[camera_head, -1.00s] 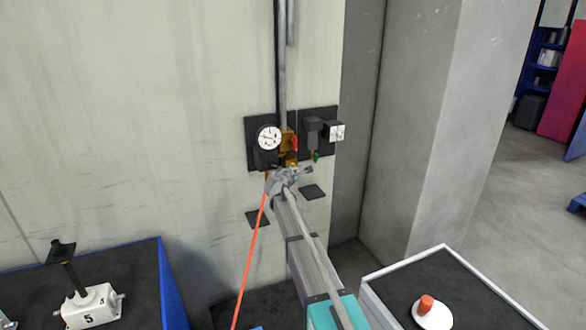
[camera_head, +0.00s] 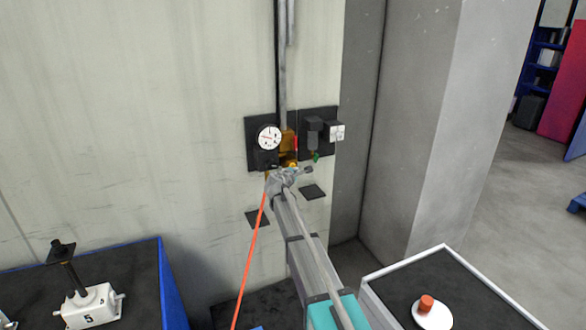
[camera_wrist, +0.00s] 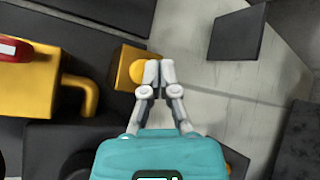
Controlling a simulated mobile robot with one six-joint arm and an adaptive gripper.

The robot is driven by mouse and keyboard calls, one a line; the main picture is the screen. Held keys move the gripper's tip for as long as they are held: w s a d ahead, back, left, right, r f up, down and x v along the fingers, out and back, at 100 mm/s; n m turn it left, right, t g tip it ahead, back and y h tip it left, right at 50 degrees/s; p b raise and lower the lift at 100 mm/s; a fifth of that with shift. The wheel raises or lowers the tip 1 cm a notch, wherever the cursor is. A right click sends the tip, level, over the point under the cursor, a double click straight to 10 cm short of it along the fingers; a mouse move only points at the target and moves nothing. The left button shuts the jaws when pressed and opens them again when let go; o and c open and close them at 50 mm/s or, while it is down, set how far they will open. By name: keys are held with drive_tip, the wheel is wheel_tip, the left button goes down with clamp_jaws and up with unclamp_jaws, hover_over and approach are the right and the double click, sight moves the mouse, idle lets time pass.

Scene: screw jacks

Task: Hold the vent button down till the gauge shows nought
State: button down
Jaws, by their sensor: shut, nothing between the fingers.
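The round white gauge (camera_head: 269,137) hangs on a dark wall plate; its red mark is too small to read exactly. Below and right of it is brass-coloured valve work (camera_head: 287,143). In the wrist view a yellow block (camera_wrist: 125,55) carries a round orange-yellow button (camera_wrist: 138,72), which I take for the vent button. My gripper (camera_wrist: 158,66) is shut and empty, its fingertips overlapping the button's right edge in the picture. I cannot tell whether they touch it. In the head view my gripper (camera_head: 292,172) is just below the valve work.
A red handle (camera_wrist: 14,50) and yellow pipework (camera_wrist: 90,95) lie left of my fingers. A dark box with a white-faced unit (camera_head: 336,132) is right of the gauge. Dark plates (camera_head: 313,191) jut below. An orange hose (camera_head: 250,255) hangs left of my arm.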

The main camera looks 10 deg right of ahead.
drive_tip(key=shift+w+a, duration=0.3)
drive_tip(key=shift+w, duration=0.6)
idle(2.4)
drive_tip(key=shift+s, duration=0.1)
idle(0.8)
drive_tip(key=shift+s+d, duration=0.25)
drive_tip(key=shift+s, duration=0.55)
drive_tip(key=shift+s, duration=0.1)
drive_tip(key=s, duration=0.2)
drive_tip(key=s+d, duration=0.1)
drive_tip(key=s, duration=0.1)
drive_tip(key=shift+s+d, duration=0.15)
drive_tip(key=shift+s, duration=0.15)
idle(0.5)
